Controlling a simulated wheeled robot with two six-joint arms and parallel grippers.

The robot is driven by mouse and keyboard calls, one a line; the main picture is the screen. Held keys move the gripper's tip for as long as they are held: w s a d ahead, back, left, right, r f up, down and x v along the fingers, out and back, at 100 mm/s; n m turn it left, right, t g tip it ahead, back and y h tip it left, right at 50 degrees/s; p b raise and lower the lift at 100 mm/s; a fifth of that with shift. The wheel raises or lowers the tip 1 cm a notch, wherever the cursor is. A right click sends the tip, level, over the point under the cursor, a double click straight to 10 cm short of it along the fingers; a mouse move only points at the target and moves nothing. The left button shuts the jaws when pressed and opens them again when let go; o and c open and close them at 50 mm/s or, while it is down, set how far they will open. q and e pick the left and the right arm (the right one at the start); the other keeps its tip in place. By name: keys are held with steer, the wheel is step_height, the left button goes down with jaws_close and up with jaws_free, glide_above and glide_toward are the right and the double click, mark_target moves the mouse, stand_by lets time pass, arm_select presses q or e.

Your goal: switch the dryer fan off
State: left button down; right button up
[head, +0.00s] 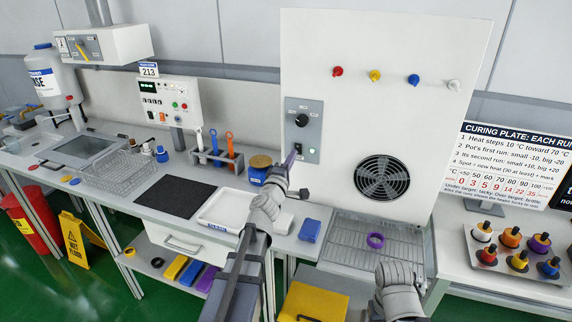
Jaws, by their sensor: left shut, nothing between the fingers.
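The dryer is a tall white panel with a round black fan grille (382,178). Left of the grille is a grey control plate (316,112) with a black knob (302,120) and a small lit green lamp (313,151). A small dark switch (299,148) sits below the knob, partly hidden by my fingers. My left gripper (291,160) is shut and empty, its tips at the plate's lower left by the switch. I cannot tell whether they touch it. I cannot make out the switch's position. My right arm shows at the bottom; its fingers are out of view.
A wire rack shelf (345,233) below the fan holds a purple ring (375,240). Coloured knobs line the panel's top.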

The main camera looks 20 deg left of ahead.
mark_target(298, 149)
arm_select(q)
steer(key=shift+w+a+r, duration=0.1)
steer(key=shift+w+r, duration=0.05)
steer(key=shift+w, duration=1.2)
arm_select(e)
steer(key=shift+w+a+r, duration=0.1)
steer(key=shift+a+r, duration=0.1)
steer(key=shift+a, duration=0.15)
